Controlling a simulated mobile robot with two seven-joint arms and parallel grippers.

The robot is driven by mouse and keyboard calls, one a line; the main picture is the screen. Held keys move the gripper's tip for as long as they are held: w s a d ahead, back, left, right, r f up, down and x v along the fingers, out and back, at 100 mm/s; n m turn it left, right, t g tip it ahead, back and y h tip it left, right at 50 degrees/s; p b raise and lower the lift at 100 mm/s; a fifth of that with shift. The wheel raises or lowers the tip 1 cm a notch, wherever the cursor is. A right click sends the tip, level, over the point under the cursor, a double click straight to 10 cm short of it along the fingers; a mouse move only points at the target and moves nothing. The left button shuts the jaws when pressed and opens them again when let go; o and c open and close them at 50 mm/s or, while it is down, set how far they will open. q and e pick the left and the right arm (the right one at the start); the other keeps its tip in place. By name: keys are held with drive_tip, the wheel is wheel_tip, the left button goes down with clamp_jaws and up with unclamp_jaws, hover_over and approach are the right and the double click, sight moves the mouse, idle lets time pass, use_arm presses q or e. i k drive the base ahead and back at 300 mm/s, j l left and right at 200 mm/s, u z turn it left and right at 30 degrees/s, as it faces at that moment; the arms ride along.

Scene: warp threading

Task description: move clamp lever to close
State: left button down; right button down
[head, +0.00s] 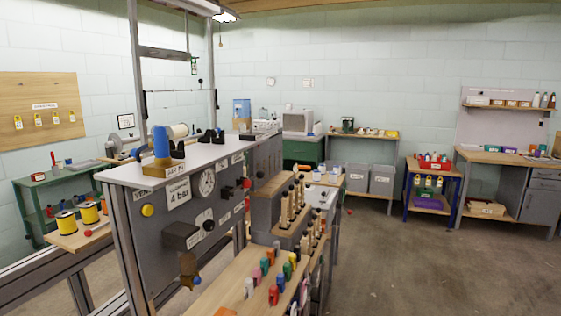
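No part labelled as the clamp lever can be made out for certain at this size. The grey machine panel (150,235) stands left of centre, with a round gauge (207,182), a "4 bar" label (179,193) and a yellow button (147,210). A dark block (181,235) sticks out of the panel, with a small brown and dark fitting (188,268) below it. A small red knob (246,183) is on the panel's far part. Whether any of these is the lever, and its position, I cannot tell. Neither of my grippers is in view.
A wooden board (238,290) with several coloured pegs lies in front, by dark stepped blocks with wooden pegs (286,212). A blue spool (161,141) stands on the machine top. Yellow spools (88,212) are at left. The floor (420,265) at right is clear.

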sight(261, 174)
drive_tip(key=i+l, duration=0.85)
drive_tip(key=i, duration=0.2)
drive_tip(key=i+l, duration=0.8)
drive_tip(key=i, duration=0.2)
drive_tip(key=i+j+u, duration=0.05)
